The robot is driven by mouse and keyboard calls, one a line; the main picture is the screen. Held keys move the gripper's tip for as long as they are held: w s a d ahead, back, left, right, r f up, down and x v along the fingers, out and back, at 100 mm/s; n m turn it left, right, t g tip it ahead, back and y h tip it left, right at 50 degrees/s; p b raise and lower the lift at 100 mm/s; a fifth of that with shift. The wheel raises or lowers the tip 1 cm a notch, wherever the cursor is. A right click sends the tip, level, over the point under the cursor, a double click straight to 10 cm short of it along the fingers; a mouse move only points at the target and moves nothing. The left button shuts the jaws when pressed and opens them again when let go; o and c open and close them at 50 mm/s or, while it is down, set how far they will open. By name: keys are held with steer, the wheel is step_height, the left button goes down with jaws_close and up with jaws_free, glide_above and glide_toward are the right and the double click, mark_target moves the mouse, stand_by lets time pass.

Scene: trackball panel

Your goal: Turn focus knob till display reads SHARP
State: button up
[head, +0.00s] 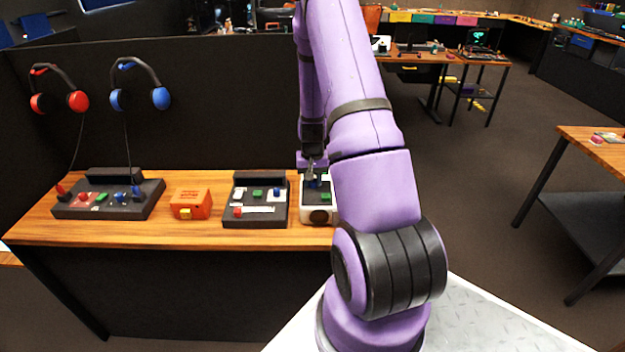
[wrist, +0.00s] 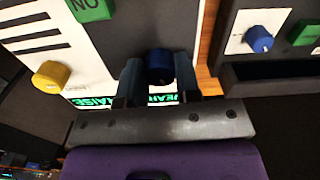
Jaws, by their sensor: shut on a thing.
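In the wrist view a dark blue knob (wrist: 159,66) stands on a dark panel between the two fingers of my gripper (wrist: 158,76). My gripper is shut on the knob from both sides. Below the knob, a display (wrist: 88,101) shows green letters on black. The gripper hides part of the display, so I cannot read its full word. No focus label is readable. In the head view my gripper (head: 313,174) is down at the white-sided device (head: 323,216) at the bench's right, partly behind my purple arm.
A yellow knob (wrist: 51,77) and a green button (wrist: 91,8) are on the same panel. Another device with a blue knob (wrist: 258,39) is beside it. A grey console (head: 256,203), an orange box (head: 190,203) and a larger console (head: 108,200) stand on the wooden bench (head: 180,234).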

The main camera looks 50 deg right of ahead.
steer(key=shift+m, duration=1)
steer(key=o, duration=0.9)
step_height(320, 180, up, 11)
steer(key=shift+f, duration=0.1)
